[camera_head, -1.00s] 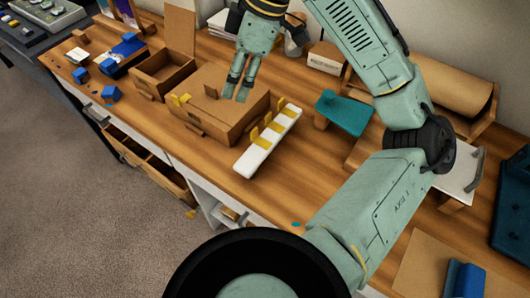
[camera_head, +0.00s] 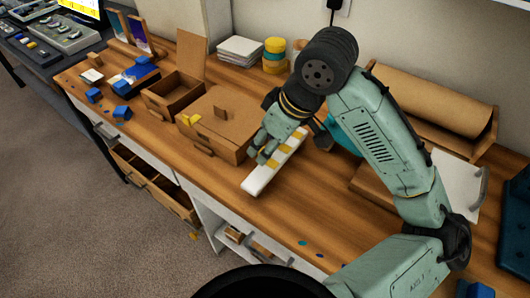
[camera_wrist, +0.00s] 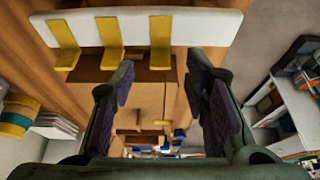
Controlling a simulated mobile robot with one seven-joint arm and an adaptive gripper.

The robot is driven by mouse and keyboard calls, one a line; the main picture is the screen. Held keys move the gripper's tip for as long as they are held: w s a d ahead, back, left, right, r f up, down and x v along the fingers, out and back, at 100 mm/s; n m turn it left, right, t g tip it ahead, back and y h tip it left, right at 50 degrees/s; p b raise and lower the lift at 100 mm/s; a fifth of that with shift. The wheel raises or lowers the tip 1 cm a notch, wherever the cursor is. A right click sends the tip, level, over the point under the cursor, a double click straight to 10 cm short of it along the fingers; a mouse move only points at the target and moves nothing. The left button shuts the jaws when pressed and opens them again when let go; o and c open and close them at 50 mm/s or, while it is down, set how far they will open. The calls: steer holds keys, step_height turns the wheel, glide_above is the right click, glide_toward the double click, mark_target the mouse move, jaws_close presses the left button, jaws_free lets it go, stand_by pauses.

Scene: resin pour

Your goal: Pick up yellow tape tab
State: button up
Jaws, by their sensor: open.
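A white strip (camera_head: 257,183) lies on the wooden bench, with several yellow tape tabs on it. In the wrist view the strip (camera_wrist: 205,28) crosses the top, with three L-shaped yellow tape tabs: left (camera_wrist: 66,42), middle (camera_wrist: 109,42) and right (camera_wrist: 160,40). My gripper (camera_head: 265,157) is above or beside the strip in the head view and partly covers the tabs there. In the wrist view my gripper (camera_wrist: 165,72) is open with nothing between its fingers. The right tab lies ahead of the gap, apart from the fingertips.
A closed cardboard box (camera_head: 232,118) stands just left of my gripper, with a yellow piece (camera_head: 194,118) at its left side. An open box (camera_head: 168,97) stands beyond it. A paper roll (camera_head: 430,97) is at the back right. The bench front near the strip is clear.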

steer(key=shift+x, duration=1.15)
steer(key=c, duration=0.8)
steer(key=shift+o, duration=0.2)
